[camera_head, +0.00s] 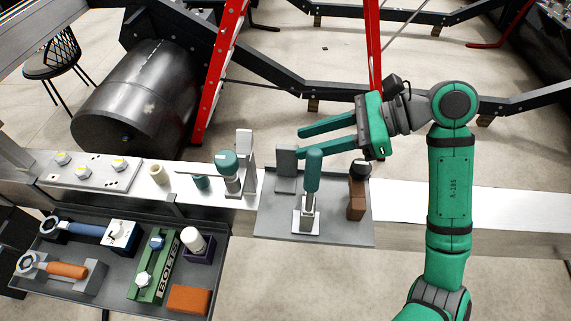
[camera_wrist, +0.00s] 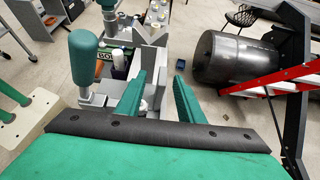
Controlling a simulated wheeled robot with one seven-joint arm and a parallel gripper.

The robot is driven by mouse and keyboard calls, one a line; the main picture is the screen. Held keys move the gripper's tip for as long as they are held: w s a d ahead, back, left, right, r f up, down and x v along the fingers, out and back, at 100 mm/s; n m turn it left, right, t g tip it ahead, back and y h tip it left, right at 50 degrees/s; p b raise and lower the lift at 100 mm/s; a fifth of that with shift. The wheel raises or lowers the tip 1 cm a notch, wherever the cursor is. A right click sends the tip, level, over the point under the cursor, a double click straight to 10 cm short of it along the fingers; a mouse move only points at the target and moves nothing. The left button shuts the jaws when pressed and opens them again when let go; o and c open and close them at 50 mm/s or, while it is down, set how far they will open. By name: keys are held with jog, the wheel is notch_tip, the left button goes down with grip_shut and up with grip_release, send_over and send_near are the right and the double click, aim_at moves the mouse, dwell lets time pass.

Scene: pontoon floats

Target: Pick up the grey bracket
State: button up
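The grey bracket (camera_head: 287,160) stands upright on the right-hand grey tray (camera_head: 338,231), near its back left corner. My gripper (camera_head: 299,142) is open and empty, with its green fingers pointing left. In the head view the fingers appear just above and behind the bracket's top; I see no contact. In the wrist view the open fingers (camera_wrist: 161,76) have a clear gap between them. Grey upright parts show just beyond the left finger there, but I cannot tell which of them is the bracket.
A teal-handled clamp (camera_head: 313,171) stands right of the bracket, and its handle shows at left in the wrist view (camera_wrist: 85,57). A brown block (camera_head: 357,198) stands farther right. Another teal-handled clamp (camera_head: 228,165) is to the left. A red ladder (camera_head: 216,75) and dark drum (camera_head: 136,97) are behind.

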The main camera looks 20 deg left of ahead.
aim_at(292, 147)
jog(key=shift+w+f+x, duration=0.1)
jog(key=shift+f+x, duration=0.05)
jog(key=shift+x, duration=0.9)
jog(key=shift+w+f+x, duration=0.1)
jog(key=shift+w+x, duration=0.05)
jog(key=shift+x, duration=0.9)
jog(key=shift+w+f+x, duration=0.1)
jog(key=shift+f+x, duration=0.05)
jog(key=shift+x, duration=0.85)
jog(key=shift+d, duration=0.1)
grip_shut()
